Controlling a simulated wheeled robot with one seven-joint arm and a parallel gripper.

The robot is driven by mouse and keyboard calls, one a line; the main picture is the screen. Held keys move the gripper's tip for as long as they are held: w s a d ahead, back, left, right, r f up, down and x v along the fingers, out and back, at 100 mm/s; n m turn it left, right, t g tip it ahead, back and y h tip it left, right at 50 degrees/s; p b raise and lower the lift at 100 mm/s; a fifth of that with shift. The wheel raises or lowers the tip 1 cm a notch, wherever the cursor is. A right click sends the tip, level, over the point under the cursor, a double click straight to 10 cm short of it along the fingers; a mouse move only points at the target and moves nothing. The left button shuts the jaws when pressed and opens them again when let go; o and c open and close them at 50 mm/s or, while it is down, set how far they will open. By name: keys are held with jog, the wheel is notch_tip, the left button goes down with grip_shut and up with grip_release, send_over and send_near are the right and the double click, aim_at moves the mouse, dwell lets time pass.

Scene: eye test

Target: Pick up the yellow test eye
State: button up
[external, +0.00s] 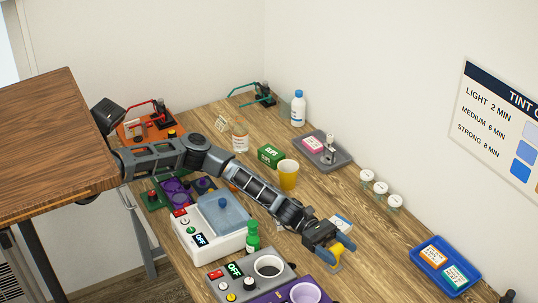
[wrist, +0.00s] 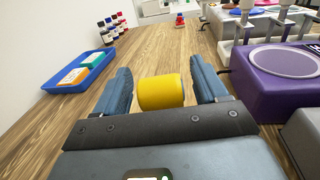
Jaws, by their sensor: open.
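The yellow test eye, seen as a short yellow rounded cylinder (wrist: 160,93), sits between my two blue fingers in the wrist view. Whether the eye's lower side rests on the wood is hidden by my gripper body.
A purple device (wrist: 265,80) stands close on the right in the wrist view. A blue tray (wrist: 66,88) with orange and teal boxes lies to the left. Bare wood lies ahead.

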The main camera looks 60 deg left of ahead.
jog(key=shift+c, duration=0.3)
jog(key=c, duration=1.1)
jog(key=shift+r, duration=0.1)
